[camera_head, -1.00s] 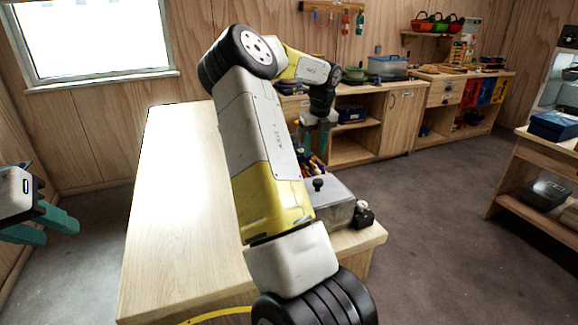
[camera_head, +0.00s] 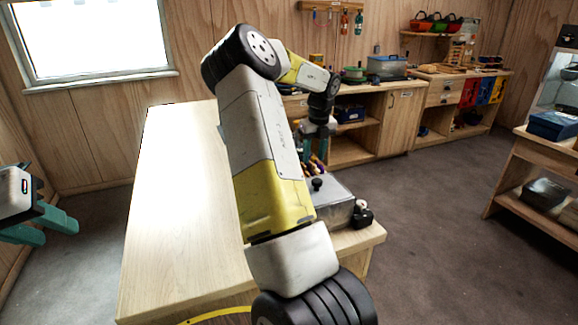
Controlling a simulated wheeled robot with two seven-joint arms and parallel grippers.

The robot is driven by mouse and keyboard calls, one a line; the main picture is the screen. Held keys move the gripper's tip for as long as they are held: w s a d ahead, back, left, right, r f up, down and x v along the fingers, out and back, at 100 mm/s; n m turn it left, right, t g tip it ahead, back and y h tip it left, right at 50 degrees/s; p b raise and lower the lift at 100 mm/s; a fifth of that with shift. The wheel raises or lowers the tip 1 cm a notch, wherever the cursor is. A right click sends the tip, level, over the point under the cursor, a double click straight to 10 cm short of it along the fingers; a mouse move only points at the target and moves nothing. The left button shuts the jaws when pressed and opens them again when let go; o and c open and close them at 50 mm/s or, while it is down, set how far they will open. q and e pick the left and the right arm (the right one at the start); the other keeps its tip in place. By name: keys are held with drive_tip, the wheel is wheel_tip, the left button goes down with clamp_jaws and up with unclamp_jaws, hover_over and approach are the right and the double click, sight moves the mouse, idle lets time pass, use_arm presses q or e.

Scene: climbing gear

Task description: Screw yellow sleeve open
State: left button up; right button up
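My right gripper (camera_head: 317,158) reaches down over the far right part of the wooden table, its teal fingers beside small yellow, orange and purple items (camera_head: 319,167) at the back of a grey metal box. These items are too small and covered to make out a yellow sleeve, or whether the fingers hold one. My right arm crosses the middle of the view and hides part of the table. My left gripper (camera_head: 42,228) is at the left edge, off the table, with its teal fingers apart and nothing seen between them.
The wooden table (camera_head: 170,210) is bare on its left side. The grey box (camera_head: 335,199) with a black knob and a small black device (camera_head: 361,215) stand near its right edge. A workbench (camera_head: 400,115) with shelves lines the back wall; a shelf unit (camera_head: 540,180) stands right.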

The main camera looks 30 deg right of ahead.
drive_tip(key=shift+s+d, duration=0.1)
drive_tip(key=shift+d, duration=1.05)
drive_tip(key=shift+f, duration=0.15)
drive_tip(key=shift+f, duration=1.25)
drive_tip(key=shift+a, duration=1.15)
drive_tip(key=shift+r, duration=0.15)
drive_tip(key=shift+d+r, duration=0.2)
drive_tip(key=shift+r, duration=0.45)
drive_tip(key=shift+d+r, duration=0.2)
drive_tip(key=shift+r, duration=0.4)
